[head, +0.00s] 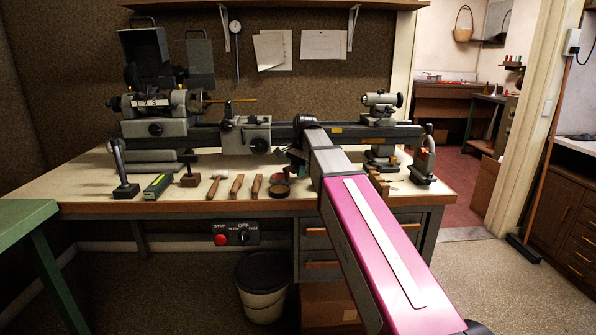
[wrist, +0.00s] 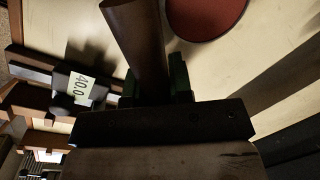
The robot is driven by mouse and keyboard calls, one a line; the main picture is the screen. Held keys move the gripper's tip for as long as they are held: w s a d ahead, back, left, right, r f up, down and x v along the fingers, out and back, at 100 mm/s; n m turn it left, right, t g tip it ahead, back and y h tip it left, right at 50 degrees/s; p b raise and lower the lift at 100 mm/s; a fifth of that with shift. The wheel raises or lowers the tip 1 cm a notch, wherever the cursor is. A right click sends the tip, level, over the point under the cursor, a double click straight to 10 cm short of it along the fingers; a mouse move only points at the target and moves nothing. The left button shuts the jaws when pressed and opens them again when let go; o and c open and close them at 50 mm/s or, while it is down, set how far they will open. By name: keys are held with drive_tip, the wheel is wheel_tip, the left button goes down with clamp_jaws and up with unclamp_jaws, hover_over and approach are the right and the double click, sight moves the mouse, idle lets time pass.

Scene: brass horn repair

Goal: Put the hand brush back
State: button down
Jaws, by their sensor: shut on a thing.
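In the wrist view, my gripper (wrist: 156,88) is shut on a smooth brown wooden piece (wrist: 136,38), which looks like the handle of the hand brush. The piece rises from between dark, green-edged fingers toward the top of the picture. Its bristles cannot be made out. A dark bar and a brown, wood-like surface fill the lower part of that view; I cannot tell whether that surface belongs to the brush. In the head view, my pink and grey arm reaches over the bench and hides most of the gripper and the held piece.
The bench (head: 95,190) carries a grey lathe (head: 245,135) along its back. Several wooden-handled tools (head: 236,185), a green box (head: 157,186) and a round red-topped tin (head: 279,190) line the front. The tin's red disc shows in the wrist view (wrist: 205,14), near a block labelled 40.0 (wrist: 80,88).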

drive_tip(key=shift+f, duration=0.6)
drive_tip(key=c, duration=1)
unclamp_jaws()
drive_tip(key=shift+r, duration=0.65)
drive_tip(key=r, duration=0.4)
drive_tip(key=d+r, duration=0.1)
drive_tip(key=r, duration=0.7)
drive_tip(key=shift+s+d, duration=0.35)
drive_tip(key=shift+f, duration=0.1)
